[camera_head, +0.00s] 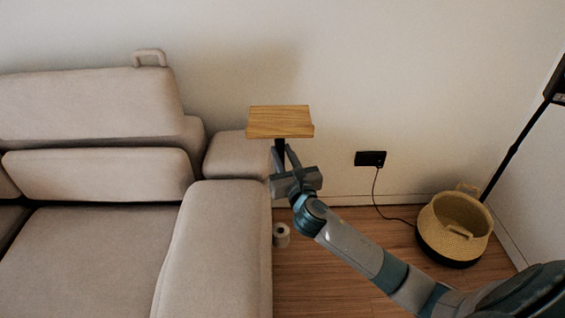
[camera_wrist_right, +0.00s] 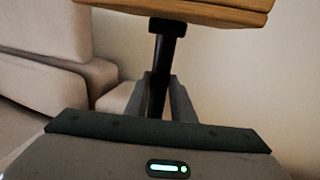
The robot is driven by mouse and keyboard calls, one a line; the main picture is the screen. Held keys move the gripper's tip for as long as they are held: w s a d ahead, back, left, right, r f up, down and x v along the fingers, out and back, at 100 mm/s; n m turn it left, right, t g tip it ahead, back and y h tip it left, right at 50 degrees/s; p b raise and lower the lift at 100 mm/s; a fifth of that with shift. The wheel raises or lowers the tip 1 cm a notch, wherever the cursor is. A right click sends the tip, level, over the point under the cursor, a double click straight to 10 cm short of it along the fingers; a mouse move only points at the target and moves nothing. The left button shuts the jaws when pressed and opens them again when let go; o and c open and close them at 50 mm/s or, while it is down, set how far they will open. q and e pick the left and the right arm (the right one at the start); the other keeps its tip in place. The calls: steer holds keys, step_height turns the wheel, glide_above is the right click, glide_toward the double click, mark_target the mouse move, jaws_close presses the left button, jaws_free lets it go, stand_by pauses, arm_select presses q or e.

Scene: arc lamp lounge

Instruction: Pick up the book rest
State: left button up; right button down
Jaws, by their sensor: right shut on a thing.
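The book rest has a flat wooden top (camera_head: 280,122) on a dark post. It is held up near the wall, beside the sofa's far end, in the head view. My right gripper (camera_head: 284,158) is shut on the dark post below the wooden top. In the right wrist view, the post (camera_wrist_right: 160,70) stands between the fingers, with the underside of the wooden top (camera_wrist_right: 200,12) above. The lower end of the post is hidden by the gripper. My left gripper is not in view.
A beige sofa (camera_head: 90,260) fills the left side. A black wall socket (camera_head: 370,158) with a cord is on the wall. A woven basket (camera_head: 455,228) and a dark lamp pole (camera_head: 515,150) stand at the right.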

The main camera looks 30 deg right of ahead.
steer(key=shift+r, duration=0.5)
steer(key=shift+a, duration=0.1)
steer(key=s+a+r+n+y, duration=0.1)
steer(key=s+a+r, duration=0.1)
steer(key=s+a, duration=0.4)
steer(key=s+a+r+n+y, duration=0.1)
steer(key=s+a+r+y, duration=0.1)
steer(key=s+a, duration=0.4)
steer(key=shift+s+a+r, duration=0.15)
steer(key=shift+s+r, duration=0.2)
steer(key=shift+s, duration=0.6)
